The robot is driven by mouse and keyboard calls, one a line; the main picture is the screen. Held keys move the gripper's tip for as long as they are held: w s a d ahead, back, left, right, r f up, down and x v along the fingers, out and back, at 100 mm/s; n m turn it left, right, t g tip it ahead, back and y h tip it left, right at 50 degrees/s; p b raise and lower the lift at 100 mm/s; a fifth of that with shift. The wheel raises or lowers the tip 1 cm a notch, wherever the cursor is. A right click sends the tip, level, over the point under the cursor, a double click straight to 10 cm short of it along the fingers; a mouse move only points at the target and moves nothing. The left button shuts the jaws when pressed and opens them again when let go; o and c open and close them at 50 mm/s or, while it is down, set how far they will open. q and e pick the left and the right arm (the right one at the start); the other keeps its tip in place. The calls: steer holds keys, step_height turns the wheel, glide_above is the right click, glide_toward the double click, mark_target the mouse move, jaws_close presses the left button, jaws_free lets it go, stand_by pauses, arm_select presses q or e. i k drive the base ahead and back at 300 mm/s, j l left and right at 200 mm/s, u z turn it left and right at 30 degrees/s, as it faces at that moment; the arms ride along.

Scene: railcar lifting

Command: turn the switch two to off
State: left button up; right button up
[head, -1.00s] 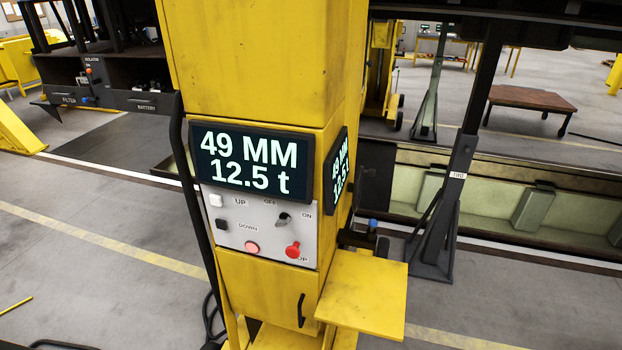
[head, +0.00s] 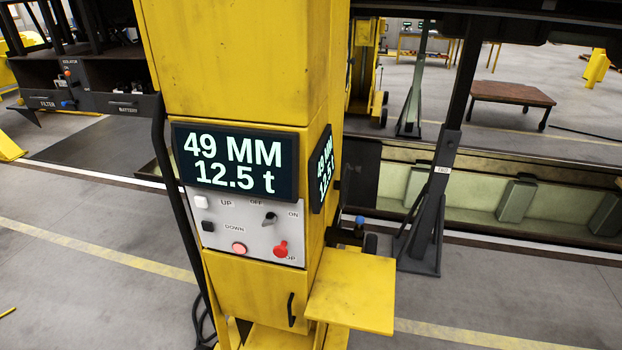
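A yellow lifting column (head: 236,62) stands upright in the middle of the head view. Its grey control panel (head: 222,236) holds a small dark rotary switch (head: 270,218) between the labels OFF and ON. The switch is too small to tell for sure which label its knob points at. No label "two" can be read on it. A display (head: 234,162) above the panel reads 49 MM and 12.5 t. Neither of my grippers is in view.
The panel also has a white UP button (head: 201,202), a black DOWN button (head: 207,226), a round red lamp or button (head: 239,248) and a red stop knob (head: 281,249). A yellow shelf (head: 352,290) juts out at the right. A dark stand (head: 428,215) is behind.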

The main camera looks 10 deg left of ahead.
mark_target(271, 219)
steer(key=i+j+z, duration=0.15)
steer(key=j, duration=0.4)
steer(key=i+j+z, duration=0.1)
steer(key=j, duration=0.5)
steer(key=i+j+z, duration=0.15)
steer(key=j, duration=0.45)
steer(key=i+j+z, duration=0.15)
steer(key=j, duration=0.45)
steer(key=i+j+z, duration=0.1)
steer(key=j, duration=0.55)
